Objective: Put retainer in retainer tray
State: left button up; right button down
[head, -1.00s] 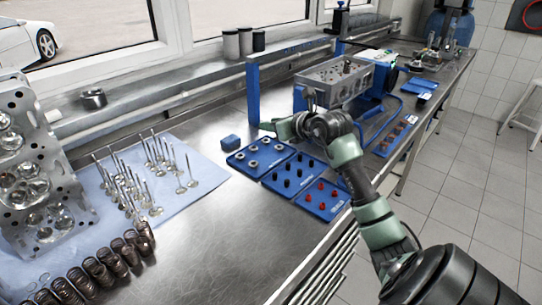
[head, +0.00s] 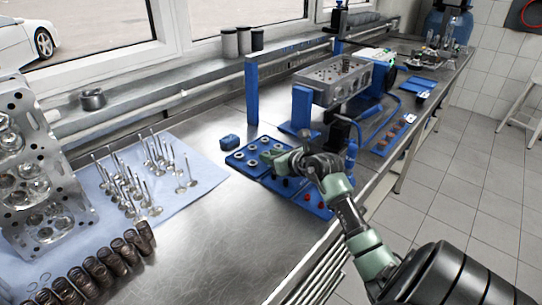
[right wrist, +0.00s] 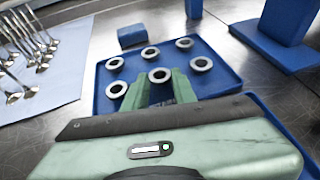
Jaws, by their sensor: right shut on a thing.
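The retainer tray (head: 232,161) is a flat blue tray on the metal bench, with several grey ring-shaped retainers on it. It also shows in the right wrist view (right wrist: 102,75). My right gripper (head: 268,157) is over the tray's right part, its fingers pointing left. In the right wrist view its green fingers (right wrist: 161,86) are shut on a retainer (right wrist: 160,75) at their tips. This retainer is at or just above the tray surface; I cannot tell if it touches. The other retainers sit apart around it. My left gripper is not in view.
Blue trays with black and red parts (head: 310,200) adjoin on the right, partly hidden by my arm. A small blue block (head: 230,142) lies behind the tray. A cylinder head (head: 335,82) stands on blue supports. Valves (head: 160,170) stand on a cloth at left.

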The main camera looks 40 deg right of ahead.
jog(key=shift+f, duration=0.1)
jog(key=c, duration=1.1)
grip_release()
jog(key=shift+c, duration=0.2)
jog(key=shift+r, duration=0.25)
jog(key=shift+s+a, duration=0.1)
jog(key=shift+s, duration=0.25)
jog(key=b+v, duration=0.1)
jog(key=v, duration=1)
jog(key=shift+s+r, duration=0.1)
jog(key=shift+r, duration=0.05)
jog(key=shift+r, duration=0.1)
